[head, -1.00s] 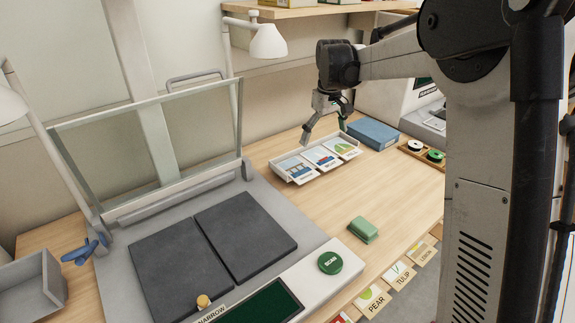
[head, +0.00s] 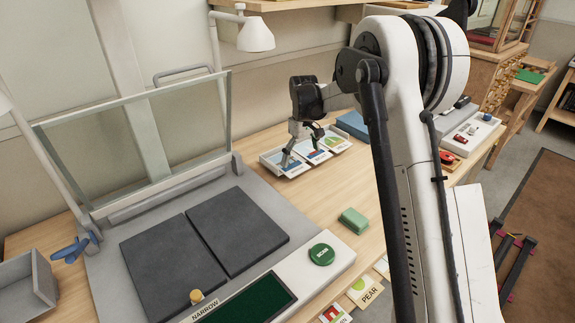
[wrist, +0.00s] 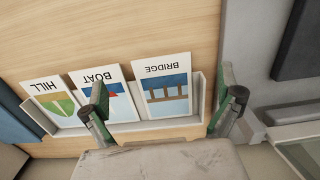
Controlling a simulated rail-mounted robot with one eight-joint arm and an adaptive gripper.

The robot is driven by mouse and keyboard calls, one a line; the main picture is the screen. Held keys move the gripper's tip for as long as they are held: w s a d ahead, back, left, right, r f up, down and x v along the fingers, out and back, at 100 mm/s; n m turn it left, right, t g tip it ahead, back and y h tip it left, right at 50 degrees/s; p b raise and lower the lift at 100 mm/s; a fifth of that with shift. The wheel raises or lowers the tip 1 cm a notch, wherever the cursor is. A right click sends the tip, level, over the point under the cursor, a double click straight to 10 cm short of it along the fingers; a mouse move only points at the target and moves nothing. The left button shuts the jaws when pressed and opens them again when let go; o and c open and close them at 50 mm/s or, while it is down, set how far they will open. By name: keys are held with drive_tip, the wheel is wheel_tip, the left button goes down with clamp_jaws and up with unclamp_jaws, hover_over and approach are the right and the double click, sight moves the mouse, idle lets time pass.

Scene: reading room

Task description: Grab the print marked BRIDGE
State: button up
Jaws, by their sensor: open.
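The print marked BRIDGE (wrist: 166,92) stands in a white tray (wrist: 152,133) in the wrist view, with a blue and brown picture. BOAT (wrist: 112,82) and HILL (wrist: 48,98) stand beside it, to its left there. My gripper (wrist: 164,102) is open, one finger on each side of the BRIDGE print; the left finger overlaps BOAT in the picture. Whether either finger touches a print I cannot tell. In the head view my gripper (head: 301,152) is over the tray (head: 270,163), partly hiding the prints.
A blue box (head: 353,124) is just right of the tray. A green block (head: 353,220) lies nearer on the table. A scanner with dark pads (head: 238,232) and a raised glass lid (head: 140,130) fills the left. A lamp (head: 255,36) and a shelf hang above the back.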

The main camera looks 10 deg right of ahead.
sight(300, 172)
drive_tip(key=shift+f, duration=2.85)
drive_tip(key=shift+f+b, duration=0.25)
drive_tip(key=shift+b, duration=0.3)
drive_tip(key=c, duration=1.1)
